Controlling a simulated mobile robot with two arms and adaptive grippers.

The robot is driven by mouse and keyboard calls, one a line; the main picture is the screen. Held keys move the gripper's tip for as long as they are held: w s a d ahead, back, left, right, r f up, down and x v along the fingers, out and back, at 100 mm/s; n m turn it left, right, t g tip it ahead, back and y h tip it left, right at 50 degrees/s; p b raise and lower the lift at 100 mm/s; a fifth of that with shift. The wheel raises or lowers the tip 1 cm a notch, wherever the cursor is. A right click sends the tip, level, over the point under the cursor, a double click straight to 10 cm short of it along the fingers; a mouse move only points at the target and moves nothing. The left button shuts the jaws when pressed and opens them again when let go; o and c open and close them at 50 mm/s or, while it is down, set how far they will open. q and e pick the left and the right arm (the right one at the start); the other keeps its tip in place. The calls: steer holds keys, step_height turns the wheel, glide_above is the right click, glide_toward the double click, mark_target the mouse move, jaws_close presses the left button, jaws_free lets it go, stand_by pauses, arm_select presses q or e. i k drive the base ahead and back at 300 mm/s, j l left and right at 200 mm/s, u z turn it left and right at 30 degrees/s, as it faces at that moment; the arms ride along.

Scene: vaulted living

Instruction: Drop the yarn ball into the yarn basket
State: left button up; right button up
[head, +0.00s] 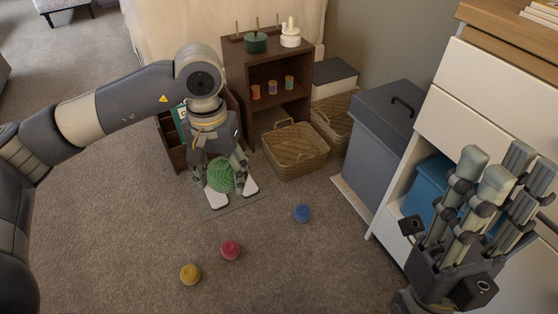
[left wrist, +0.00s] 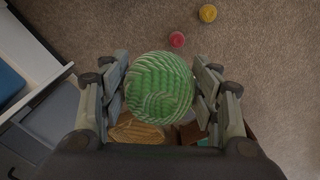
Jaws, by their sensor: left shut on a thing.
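A green yarn ball (head: 221,175) is held between the fingers of my left gripper (head: 222,178), above the floor near the small shelf. It also shows in the left wrist view (left wrist: 159,84), with the fingers on both sides of it. The wicker yarn basket (head: 296,152) stands on the floor just right of the ball, with its open top facing up. Part of a woven basket shows beneath the ball in the left wrist view (left wrist: 135,132). My right gripper (head: 492,190) is at the far right, its fingers pointing up, apparently spread and empty.
A wooden shelf (head: 266,75) with spools stands behind the basket. A grey lidded bin (head: 377,145) and white drawers (head: 490,90) are on the right. The front carpet is mostly clear.

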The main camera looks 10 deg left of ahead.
mark_target(291, 155)
steer(key=i+j+z, duration=0.15)
steer(key=i, duration=0.35)
steer(key=i+j+z, duration=0.15)
steer(key=i+j, duration=0.2)
steer(key=i+z, duration=0.1)
steer(key=z, duration=0.8)
